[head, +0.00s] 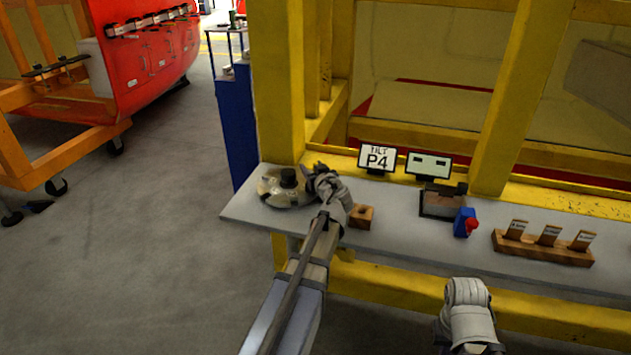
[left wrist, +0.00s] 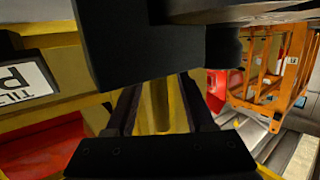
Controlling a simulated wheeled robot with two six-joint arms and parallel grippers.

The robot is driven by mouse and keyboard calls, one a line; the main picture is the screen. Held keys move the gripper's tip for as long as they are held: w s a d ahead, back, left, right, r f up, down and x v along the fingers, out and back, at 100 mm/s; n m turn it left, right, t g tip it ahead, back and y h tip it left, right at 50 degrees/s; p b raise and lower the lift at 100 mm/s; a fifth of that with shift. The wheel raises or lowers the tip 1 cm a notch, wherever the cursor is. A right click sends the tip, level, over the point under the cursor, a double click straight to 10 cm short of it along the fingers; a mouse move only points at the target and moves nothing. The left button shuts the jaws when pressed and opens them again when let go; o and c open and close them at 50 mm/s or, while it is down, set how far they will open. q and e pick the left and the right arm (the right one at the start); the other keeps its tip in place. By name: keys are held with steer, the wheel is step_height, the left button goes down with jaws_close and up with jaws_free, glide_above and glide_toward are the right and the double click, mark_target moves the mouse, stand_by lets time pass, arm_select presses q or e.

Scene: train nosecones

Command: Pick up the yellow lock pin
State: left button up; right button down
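I cannot make out a yellow lock pin for certain in either view. My left gripper (head: 322,178) is over the grey bench, just right of a round pale fixture (head: 270,192) with a black knob (head: 288,177). I cannot tell whether it touches them. In the left wrist view its two dark fingers (left wrist: 160,100) stand apart. Yellow shows between them, apparently frame behind, and a large black shape covers the top of that view. My right gripper (head: 468,295) is low, in front of the bench's front edge; its fingers are hidden.
Yellow posts (head: 277,90) rise behind. Floor at left is open.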

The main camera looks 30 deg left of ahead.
arm_select(q)
jaws_close()
stand_by(0.8)
